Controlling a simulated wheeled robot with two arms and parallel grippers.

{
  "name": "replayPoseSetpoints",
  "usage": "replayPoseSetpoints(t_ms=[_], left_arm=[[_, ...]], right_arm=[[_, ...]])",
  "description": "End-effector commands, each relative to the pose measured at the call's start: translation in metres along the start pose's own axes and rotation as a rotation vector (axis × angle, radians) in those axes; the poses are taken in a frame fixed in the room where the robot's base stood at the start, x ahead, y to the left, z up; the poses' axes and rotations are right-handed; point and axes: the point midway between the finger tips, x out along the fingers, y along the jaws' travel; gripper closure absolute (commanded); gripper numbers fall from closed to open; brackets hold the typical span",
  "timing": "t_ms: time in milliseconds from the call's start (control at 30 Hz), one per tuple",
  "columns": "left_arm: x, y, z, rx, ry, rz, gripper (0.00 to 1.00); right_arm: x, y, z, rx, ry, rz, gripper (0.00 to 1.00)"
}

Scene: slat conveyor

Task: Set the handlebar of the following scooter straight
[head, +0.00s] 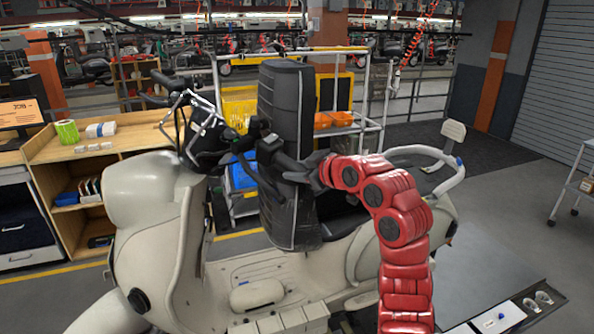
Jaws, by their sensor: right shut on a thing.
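The beige scooter (145,215) stands side-on across the view, its front at the left and its seat end at the right. Its handlebar (205,130) is bare, with cables and dark parts around it. It lies at a slant: one grip (165,82) points to the far left, and the other end comes nearer at the right. My right gripper (274,160), on the red arm, reaches left to that nearer end and is shut on the handlebar there. Dark parts overlap, so the exact contact is hard to see. My left gripper is not in view.
A tall dark padded block (287,100) stands upright right behind my right gripper. A wooden workbench (120,145) is at the left. A wheeled rack (375,100) with yellow and orange bins stands behind. Grey floor is free at the right.

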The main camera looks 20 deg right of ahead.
Motion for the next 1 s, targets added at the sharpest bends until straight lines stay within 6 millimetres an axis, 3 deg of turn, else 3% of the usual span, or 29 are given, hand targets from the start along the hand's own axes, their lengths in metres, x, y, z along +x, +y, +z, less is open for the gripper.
replayPoseSetpoints(t_ms=[100, 133, 333, 367, 633, 1000], left_arm=[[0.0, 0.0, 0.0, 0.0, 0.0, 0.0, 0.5], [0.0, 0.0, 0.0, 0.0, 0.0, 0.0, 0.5], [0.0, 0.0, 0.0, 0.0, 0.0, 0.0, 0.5], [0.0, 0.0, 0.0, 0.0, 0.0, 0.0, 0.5], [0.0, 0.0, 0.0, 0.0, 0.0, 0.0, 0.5], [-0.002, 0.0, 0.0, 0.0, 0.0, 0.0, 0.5]], right_arm=[[0.0, 0.0, 0.0, 0.0, 0.0, 0.0, 1.0], [0.0, 0.0, 0.0, 0.0, 0.0, 0.0, 0.62], [0.0, 0.0, 0.0, 0.0, 0.0, 0.0, 0.98], [0.0, 0.0, 0.0, 0.0, 0.0, 0.0, 1.0], [-0.002, -0.004, -0.004, 0.002, -0.009, 0.008, 1.0], [-0.011, -0.024, -0.021, 0.038, -0.067, 0.048, 1.0]])
